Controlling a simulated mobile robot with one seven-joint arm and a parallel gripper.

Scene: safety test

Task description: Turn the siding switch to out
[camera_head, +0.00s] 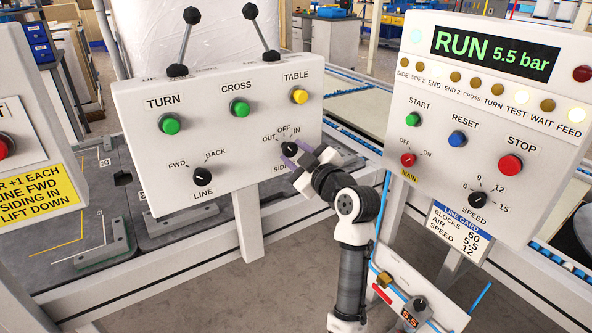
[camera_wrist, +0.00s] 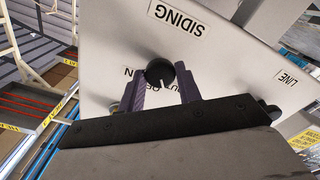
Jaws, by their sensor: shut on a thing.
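The siding switch (camera_head: 289,148) is a black rotary knob at the lower right of the white control box. OUT, OFF and IN are printed above it, and the SIDING label is partly covered by my gripper. My gripper (camera_head: 296,153) is at the knob with its purple fingers. In the wrist view the siding switch (camera_wrist: 159,70) appears upside down between the fingers of my gripper (camera_wrist: 162,82), which are shut on it. Its white pointer mark faces the printed positions, roughly the middle; the exact setting is hard to tell.
The line switch (camera_head: 203,176) is to the left on the same box, below the green TURN button (camera_head: 169,124), green CROSS button (camera_head: 240,107) and yellow TABLE button (camera_head: 299,96). Two levers rise from the box top. A second panel (camera_head: 440,150) with STOP stands to the right.

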